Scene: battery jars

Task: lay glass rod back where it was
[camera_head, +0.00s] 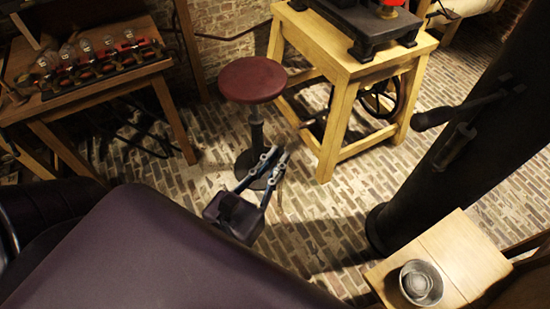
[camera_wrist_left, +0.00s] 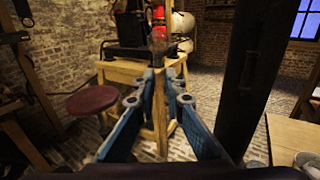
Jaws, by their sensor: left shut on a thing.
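My left gripper (camera_head: 277,157) is over the brick floor, in front of the red stool and the pale wooden stand. In the left wrist view its two blue fingers (camera_wrist_left: 161,75) point ahead and are a narrow gap apart at the tips, shut on a thin thing. That thing, taken as the glass rod (camera_wrist_left: 158,42), is hard to make out against the background; a dim, slender shape rises beyond the fingertips. My right gripper is not in view.
A wooden bench (camera_head: 105,88) with a rack of glass jars (camera_head: 87,48) stands at the left. A red stool (camera_head: 252,80) and a wooden stand (camera_head: 340,65) carrying a black machine are ahead. A black column (camera_head: 460,140) and a small table (camera_head: 455,255) with a bowl (camera_head: 421,283) are at the right.

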